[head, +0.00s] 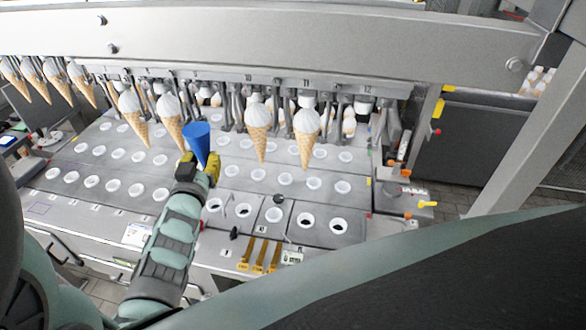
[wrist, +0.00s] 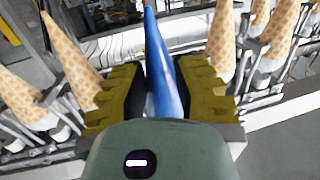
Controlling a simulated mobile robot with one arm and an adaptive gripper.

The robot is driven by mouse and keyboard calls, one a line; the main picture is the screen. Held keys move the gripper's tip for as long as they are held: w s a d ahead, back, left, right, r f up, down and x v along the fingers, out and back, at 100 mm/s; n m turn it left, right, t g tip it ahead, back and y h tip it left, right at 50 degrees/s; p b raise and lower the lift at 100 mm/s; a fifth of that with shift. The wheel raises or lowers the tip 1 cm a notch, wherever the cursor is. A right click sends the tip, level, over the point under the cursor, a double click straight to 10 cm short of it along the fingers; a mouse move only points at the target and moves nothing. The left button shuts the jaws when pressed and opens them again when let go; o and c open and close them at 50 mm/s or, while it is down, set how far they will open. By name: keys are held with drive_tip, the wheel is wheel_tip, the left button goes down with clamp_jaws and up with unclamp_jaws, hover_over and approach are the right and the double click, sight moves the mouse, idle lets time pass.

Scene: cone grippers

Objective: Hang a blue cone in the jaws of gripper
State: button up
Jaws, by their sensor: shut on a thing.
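The blue cone (head: 198,141) is held point down by my gripper (head: 200,168) in the head view, its wide end up. It also shows in the wrist view (wrist: 160,65) between the two yellow-brown fingers of my gripper (wrist: 162,85), which are shut on it. The cone is just below the row of hanging jaws on the machine (head: 225,108), between hanging ice cream cones on its left and right. It looks apart from the jaws, but the exact gap in depth cannot be told.
Ice cream cones hang point down at left (head: 170,112) and right (head: 258,130) of my gripper. A grey plate with rows of white-rimmed holes (head: 130,170) lies below. A thick metal beam (head: 300,40) runs above the jaws. Yellow handles (head: 260,255) stand at the front edge.

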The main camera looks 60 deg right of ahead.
drive_tip(key=shift+d, duration=0.25)
drive_tip(key=shift+s+b+x, duration=0.25)
drive_tip(key=shift+b+x, duration=0.15)
drive_tip(key=shift+x, duration=1.15)
drive_tip(key=shift+w+d, duration=0.1)
drive_tip(key=shift+d, duration=0.15)
drive_tip(key=shift+b+x, duration=0.3)
drive_tip(key=shift+x, duration=0.5)
drive_tip(key=shift+w+d, duration=0.2)
drive_tip(key=shift+d, duration=0.8)
drive_tip(key=shift+w+r, duration=0.1)
drive_tip(key=shift+f+b, duration=0.55)
drive_tip(key=shift+f, duration=0.05)
idle(0.7)
drive_tip(key=o, duration=1.3)
